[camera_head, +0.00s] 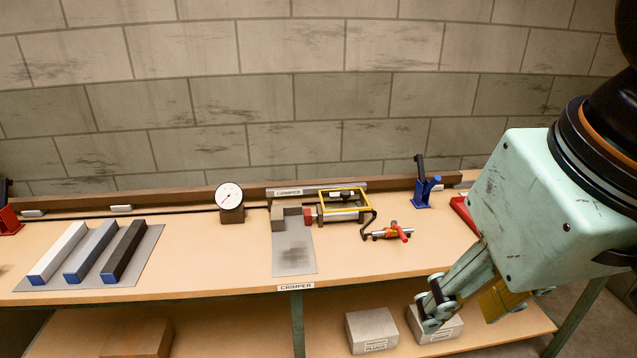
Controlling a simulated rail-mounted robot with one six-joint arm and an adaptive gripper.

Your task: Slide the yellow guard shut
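The yellow guard (346,193) is a small rectangular frame at the middle of the bench. It sits at the right part of the crimper's grey rail (290,190), to the right of the grey block (289,213) and the red jaw piece (310,214). The block's front is uncovered. My gripper (472,308) hangs at the lower right, in front of the bench edge, well apart from the guard and touching nothing I can make out. Its fingers point down and are partly hidden by each other, so their opening is unclear.
A dial gauge (229,198) stands left of the crimper. A red-handled valve (396,232) with a black hose lies right of it, and a blue clamp (424,188) stands behind. Three bars (93,254) lie at left. Grey boxes (371,329) sit on the lower shelf.

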